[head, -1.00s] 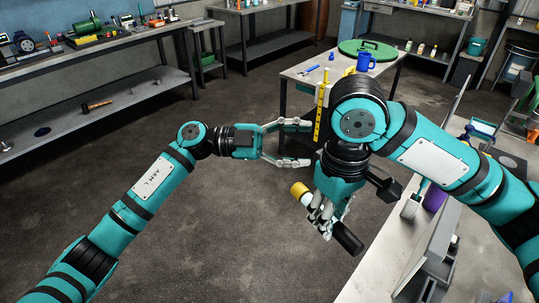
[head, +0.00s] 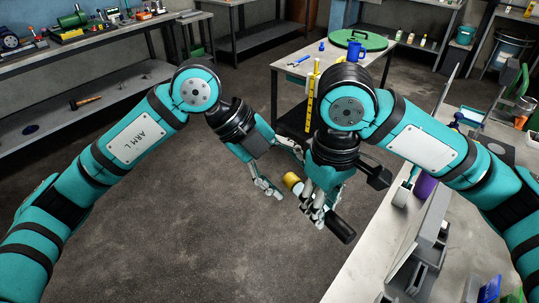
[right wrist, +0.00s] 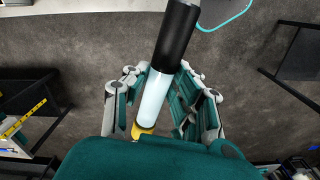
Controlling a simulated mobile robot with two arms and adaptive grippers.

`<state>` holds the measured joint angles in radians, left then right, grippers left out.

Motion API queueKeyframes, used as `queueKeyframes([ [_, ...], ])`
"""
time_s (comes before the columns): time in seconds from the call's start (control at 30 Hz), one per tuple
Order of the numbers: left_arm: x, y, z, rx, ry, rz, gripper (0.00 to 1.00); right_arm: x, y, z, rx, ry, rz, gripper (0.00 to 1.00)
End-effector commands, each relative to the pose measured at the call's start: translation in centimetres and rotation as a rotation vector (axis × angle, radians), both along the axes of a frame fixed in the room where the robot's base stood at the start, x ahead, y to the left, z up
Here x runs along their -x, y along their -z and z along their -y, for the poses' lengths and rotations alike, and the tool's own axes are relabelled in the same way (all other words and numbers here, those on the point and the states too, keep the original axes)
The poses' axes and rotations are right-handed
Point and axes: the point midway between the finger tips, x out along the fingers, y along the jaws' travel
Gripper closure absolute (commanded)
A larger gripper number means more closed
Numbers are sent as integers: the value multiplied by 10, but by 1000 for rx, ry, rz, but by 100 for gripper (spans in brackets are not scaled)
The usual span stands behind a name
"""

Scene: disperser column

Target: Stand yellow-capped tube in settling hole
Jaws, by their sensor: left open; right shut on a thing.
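The yellow-capped tube has a yellow cap (head: 292,180), a pale body and a black end (head: 340,227). It lies tilted across my right gripper (head: 315,204), which is shut on its middle and holds it in the air over the floor. In the right wrist view the tube's pale body (right wrist: 155,98) passes between the fingers, black end toward the top and cap toward the bottom. My left gripper (head: 283,172) is open and empty, its fingers close beside the yellow cap; contact cannot be told. I cannot make out the settling hole.
A grey-topped bench (head: 365,278) with a slanted grey fixture (head: 424,236) and a purple container (head: 425,186) stands at right. A table behind carries a green lid (head: 358,39) and a blue mug (head: 356,51). A yellow strip (head: 312,92) stands by its edge. The floor at left is clear.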

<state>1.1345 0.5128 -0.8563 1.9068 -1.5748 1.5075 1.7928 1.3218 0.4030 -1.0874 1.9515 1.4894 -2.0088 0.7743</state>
Motion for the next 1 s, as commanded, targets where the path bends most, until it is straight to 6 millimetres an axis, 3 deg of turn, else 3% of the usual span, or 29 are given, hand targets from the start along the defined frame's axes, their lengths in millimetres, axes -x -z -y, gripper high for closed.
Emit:
queueKeyframes([
  [0.3,0,33,26,1,0,-2,45,0,0,0,-1,0,1,100],
  [0.67,0,37,29,1,0,0,45,0,0,0,-1,0,1,100],
  [1.0,0,37,29,1,0,0,87,0,0,0,-1,0,1,100],
])
